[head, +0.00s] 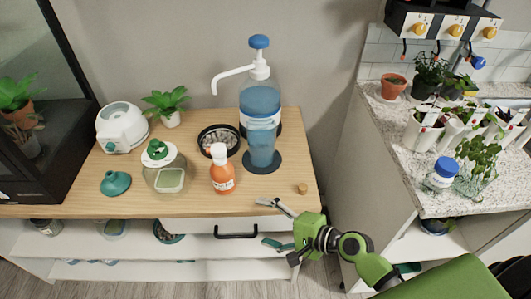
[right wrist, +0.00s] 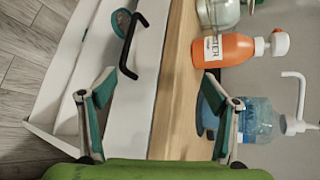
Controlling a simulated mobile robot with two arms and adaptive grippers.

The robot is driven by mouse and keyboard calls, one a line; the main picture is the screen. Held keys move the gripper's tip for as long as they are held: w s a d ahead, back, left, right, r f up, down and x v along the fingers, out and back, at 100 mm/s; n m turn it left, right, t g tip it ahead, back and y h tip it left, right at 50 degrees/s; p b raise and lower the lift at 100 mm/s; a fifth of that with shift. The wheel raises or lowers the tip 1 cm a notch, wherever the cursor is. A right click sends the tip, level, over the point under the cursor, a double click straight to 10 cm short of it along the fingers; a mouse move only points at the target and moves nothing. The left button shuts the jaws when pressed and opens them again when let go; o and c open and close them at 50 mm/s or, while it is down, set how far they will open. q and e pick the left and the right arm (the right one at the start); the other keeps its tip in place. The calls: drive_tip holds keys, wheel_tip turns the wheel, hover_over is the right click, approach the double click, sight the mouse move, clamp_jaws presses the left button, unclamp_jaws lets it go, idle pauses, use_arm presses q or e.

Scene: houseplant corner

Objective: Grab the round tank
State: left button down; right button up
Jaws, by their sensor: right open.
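No single thing is clearly the round tank; several rounded vessels stand on the wooden top. A clear blue water tank (head: 260,98) with a white pump and blue cap stands at the back; its blue body also shows in the right wrist view (right wrist: 258,120). A squat glass jar (head: 160,179) with a green top stands left of centre, and a rounded white vessel (head: 122,128) stands at the back left. My right gripper (head: 267,222) is open and empty at the cabinet's front edge, near the drawer handle. My left gripper is not in view.
An orange pump bottle (head: 222,174) stands between jar and tank. A small cork (head: 302,188) lies at the right. The black handle (head: 236,235) is on the front.

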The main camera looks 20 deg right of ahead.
sight(271, 140)
drive_tip(key=w+d+r+m+t, duration=0.1)
drive_tip(key=r+m, duration=0.1)
drive_tip(key=w+d+r+m+t, duration=0.1)
drive_tip(key=w+r+m, duration=0.1)
drive_tip(key=w+d+r+m+t, duration=0.1)
drive_tip(key=r+m, duration=0.2)
drive_tip(key=shift+w+y+b, duration=0.35)
drive_tip(key=shift+w+y, duration=0.05)
drive_tip(key=w+d+r+m+t+h, duration=0.25)
drive_tip(key=w+d+r+m, duration=0.25)
drive_tip(key=d+m, duration=0.4)
drive_tip(key=shift+m+t, duration=0.45)
drive_tip(key=shift+m, duration=0.15)
drive_tip(key=x, duration=0.5)
drive_tip(key=a+p+x, duration=0.1)
drive_tip(key=x, duration=0.2)
drive_tip(key=shift+s+r, duration=0.25)
drive_tip(key=shift+r, duration=0.05)
drive_tip(key=shift+f+x, duration=0.1)
drive_tip(key=shift+x, duration=1.45)
drive_tip(key=shift+f+x, duration=0.15)
drive_tip(key=shift+x, duration=1.4)
drive_tip(key=c, duration=1.8)
drive_tip(key=shift+d+r, duration=0.1)
drive_tip(key=shift+r, duration=0.05)
drive_tip(key=c, duration=0.4)
